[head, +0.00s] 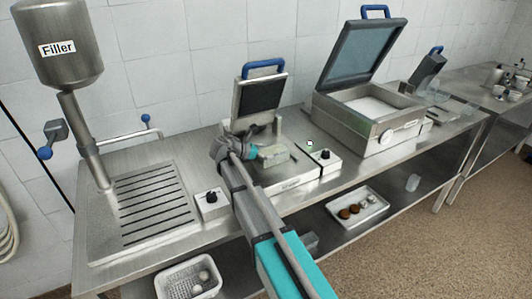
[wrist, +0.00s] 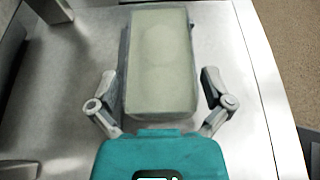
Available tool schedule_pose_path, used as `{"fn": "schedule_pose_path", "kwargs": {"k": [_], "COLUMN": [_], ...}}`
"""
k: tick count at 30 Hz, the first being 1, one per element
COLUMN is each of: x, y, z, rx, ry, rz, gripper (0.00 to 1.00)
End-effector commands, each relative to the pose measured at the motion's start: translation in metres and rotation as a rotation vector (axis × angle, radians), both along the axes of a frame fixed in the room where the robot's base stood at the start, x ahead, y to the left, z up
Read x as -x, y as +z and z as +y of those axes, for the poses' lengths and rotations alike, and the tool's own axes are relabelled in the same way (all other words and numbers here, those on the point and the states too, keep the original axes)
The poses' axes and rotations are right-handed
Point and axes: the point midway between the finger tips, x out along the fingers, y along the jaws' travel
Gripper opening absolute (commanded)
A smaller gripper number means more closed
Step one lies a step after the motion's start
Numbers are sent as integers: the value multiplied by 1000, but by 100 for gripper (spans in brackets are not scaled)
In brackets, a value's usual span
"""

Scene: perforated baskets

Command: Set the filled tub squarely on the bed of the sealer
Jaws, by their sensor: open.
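The filled tub (wrist: 160,62) is a clear rectangular tub with pale green-grey contents. In the wrist view it lies flat on a bare metal surface, its long side pointing away from me. In the head view the tub (head: 274,156) shows on the bed of the sealer (head: 290,180), below the raised dark lid (head: 260,95) with its blue handle. My gripper (wrist: 160,98) is open, one finger on each side of the tub's near end, with visible gaps. In the head view my gripper (head: 250,150) partly hides the tub and the bed.
The filler (head: 58,45) and its slotted drain plate (head: 150,205) stand left. A larger machine (head: 370,115) with its lid open stands right. A small knob box (head: 212,203) is beside my arm. A perforated basket (head: 187,280) and a tray (head: 357,208) are below the bench top.

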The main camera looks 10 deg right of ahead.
Motion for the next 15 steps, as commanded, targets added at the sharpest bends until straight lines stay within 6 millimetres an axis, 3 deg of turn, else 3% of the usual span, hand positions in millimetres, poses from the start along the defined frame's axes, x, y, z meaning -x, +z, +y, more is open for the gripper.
{"fn": "schedule_pose_path", "kwargs": {"k": [15], "x": [21], "y": [32], "z": [66], "rx": [0], "ry": [3], "rz": [0], "gripper": [100]}}
